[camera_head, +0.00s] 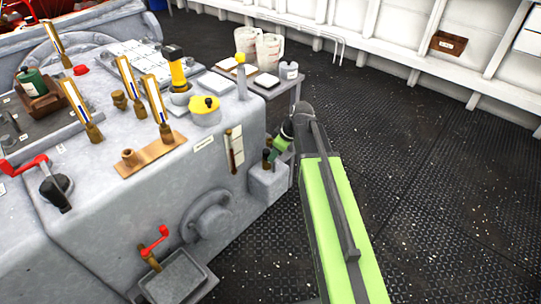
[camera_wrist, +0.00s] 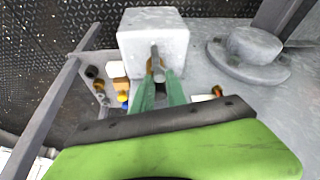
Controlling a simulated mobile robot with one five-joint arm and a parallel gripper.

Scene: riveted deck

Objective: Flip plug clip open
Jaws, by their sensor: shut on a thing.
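A grey box (camera_head: 268,183) sticks out from the side of the grey machine housing; it also shows in the wrist view (camera_wrist: 150,25). A small clip (camera_wrist: 157,62) with brass-coloured and grey parts stands at the box's near face in the wrist view. My gripper (camera_wrist: 159,82) has its two green fingers closed around this clip, which shows between the tips. In the head view my gripper (camera_head: 273,155) is just above the box, with a small brown and dark part beside it. The fingers hide much of the clip, so I cannot tell its angle.
The housing top (camera_head: 178,150) carries upright brass-handled levers and a yellow-lidded pot (camera_head: 205,110). A red-handled crank (camera_head: 154,241) and a round flange (camera_head: 208,215) are on its side. A small table (camera_head: 277,92) with jugs stands behind. The dark deck at right is clear.

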